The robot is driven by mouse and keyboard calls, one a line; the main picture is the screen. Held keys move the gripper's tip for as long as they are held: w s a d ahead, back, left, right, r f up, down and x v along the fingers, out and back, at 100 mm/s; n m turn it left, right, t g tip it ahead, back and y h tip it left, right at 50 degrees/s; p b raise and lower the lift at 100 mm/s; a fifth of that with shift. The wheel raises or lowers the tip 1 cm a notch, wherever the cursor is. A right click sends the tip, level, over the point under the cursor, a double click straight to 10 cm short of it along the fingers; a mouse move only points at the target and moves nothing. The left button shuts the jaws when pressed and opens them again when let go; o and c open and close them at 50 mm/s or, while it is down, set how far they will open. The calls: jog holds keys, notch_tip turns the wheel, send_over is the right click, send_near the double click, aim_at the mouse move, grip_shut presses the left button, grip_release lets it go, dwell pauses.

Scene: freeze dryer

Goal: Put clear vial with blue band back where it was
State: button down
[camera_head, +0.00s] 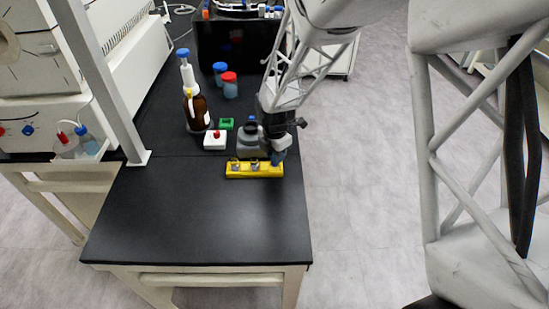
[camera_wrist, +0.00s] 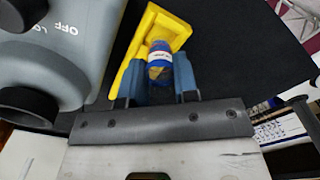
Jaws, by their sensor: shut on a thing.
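The clear vial with the blue band (camera_wrist: 160,62) is between the two blue fingers of my gripper (camera_wrist: 160,76) in the wrist view. The fingers are shut on it from both sides. The vial is over or in one end of the yellow rack (camera_wrist: 130,80); I cannot tell whether it is seated. In the head view, my gripper (camera_head: 277,158) is at the right end of the yellow rack (camera_head: 240,175), pointing down, and mostly hides the held vial. Two other vials stand in the rack, at its left (camera_head: 235,164) and middle (camera_head: 255,164).
The black bench (camera_head: 200,220) is clear in front.

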jog(key=shift+f, duration=0.95)
jog(key=shift+f, duration=0.15)
jog(key=c, duration=0.9)
grip_release()
notch_tip(320, 180, up, 12)
jog(key=shift+f, duration=0.25)
jog(key=shift+r, duration=0.4)
